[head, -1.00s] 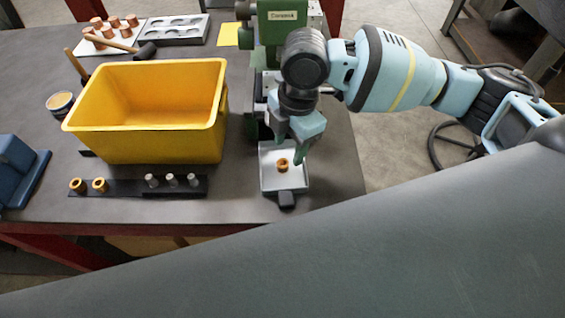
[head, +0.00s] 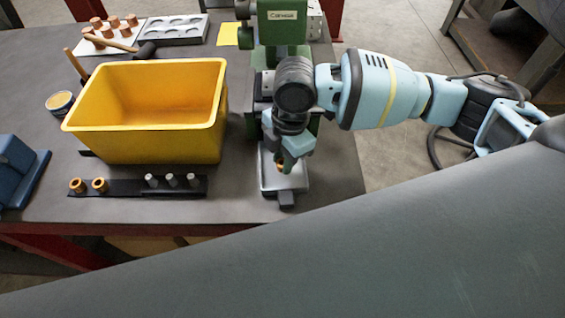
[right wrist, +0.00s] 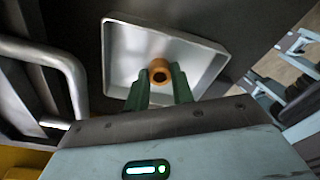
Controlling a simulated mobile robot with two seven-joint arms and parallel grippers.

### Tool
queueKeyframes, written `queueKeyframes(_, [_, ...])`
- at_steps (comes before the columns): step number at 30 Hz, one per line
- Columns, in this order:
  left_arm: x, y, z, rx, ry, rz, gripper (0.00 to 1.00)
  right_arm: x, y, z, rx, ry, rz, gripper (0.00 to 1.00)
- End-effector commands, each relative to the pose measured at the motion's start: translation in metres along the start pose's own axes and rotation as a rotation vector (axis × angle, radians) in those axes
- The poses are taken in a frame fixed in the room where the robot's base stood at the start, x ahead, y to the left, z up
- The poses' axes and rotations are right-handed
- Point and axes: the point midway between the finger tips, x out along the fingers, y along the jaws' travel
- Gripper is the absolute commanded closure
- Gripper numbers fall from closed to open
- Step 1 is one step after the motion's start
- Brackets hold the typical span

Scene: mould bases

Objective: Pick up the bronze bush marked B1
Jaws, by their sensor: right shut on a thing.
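My right gripper (head: 287,163) is shut on a bronze bush (head: 279,168) at the square metal tray (head: 298,182). In the right wrist view the bush (right wrist: 159,67) sits between the green fingertips (right wrist: 161,82), its round bore showing, with the pale tray (right wrist: 128,45) behind it. I cannot tell whether the bush still touches the tray floor. No mark on it is readable. Two other bronze bushes, one at the end (head: 77,185) and one beside it (head: 100,184), stand on a black rack (head: 125,190) at the left. My left gripper is not in view.
A green press (head: 282,30) stands right behind the tray. A large yellow bin (head: 150,140) is to its left. Several grey pins share the black rack. A hammer (head: 145,50), a copper-piece board and a tin (head: 60,103) lie farther back left.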

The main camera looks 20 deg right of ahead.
Motion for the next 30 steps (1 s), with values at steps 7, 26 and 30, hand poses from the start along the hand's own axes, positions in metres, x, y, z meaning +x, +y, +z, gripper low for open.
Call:
queueKeyframes(7, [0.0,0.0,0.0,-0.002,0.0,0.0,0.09,-0.001,0.0,0.0,0.0,0.0,0.001,1.0])
queueKeyframes(26, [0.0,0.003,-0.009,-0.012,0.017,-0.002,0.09,-0.038,-0.036,-0.024,-0.007,0.0,0.002,1.0])
queueKeyframes(30, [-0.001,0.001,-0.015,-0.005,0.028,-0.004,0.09,-0.04,-0.069,-0.042,-0.007,0.001,0.003,1.0])
